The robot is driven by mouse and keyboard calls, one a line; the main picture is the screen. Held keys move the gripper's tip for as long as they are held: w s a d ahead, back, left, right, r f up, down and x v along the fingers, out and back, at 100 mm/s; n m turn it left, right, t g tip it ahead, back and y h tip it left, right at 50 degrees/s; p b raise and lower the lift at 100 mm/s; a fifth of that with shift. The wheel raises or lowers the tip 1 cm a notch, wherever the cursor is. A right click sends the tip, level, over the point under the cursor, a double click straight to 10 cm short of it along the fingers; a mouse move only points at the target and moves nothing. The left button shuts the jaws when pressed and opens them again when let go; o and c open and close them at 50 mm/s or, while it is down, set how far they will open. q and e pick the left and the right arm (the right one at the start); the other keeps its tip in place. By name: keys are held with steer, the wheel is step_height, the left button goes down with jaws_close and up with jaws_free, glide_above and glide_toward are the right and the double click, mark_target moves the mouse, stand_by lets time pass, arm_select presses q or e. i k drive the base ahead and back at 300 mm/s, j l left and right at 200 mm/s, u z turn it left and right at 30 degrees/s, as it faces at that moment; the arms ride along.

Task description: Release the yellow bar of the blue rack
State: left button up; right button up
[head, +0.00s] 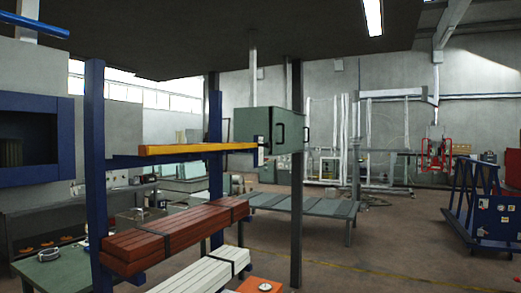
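The yellow bar (198,148) lies level across the upper part of the blue rack (94,165), left of centre in the head view. It rests along a blue arm of the rack, and its right end is beside a rack post at a small white and dark piece. Neither of my grippers is in view, and no hand touches the bar.
Red-brown beams (165,238) and white beams (205,270) lie on lower rack levels. A green box (270,129) is behind the bar's right end. A grey slatted table (300,204) stands behind. A blue frame cart (486,210) is at right; the floor between is clear.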

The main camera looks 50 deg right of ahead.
mark_target(161, 150)
steer(key=z, duration=1.35)
steer(key=i+l+z, duration=0.3)
steer(key=i, duration=1.65)
steer(key=i+j+z, duration=0.15)
steer(key=i+z, duration=0.15)
steer(key=i, duration=1.6)
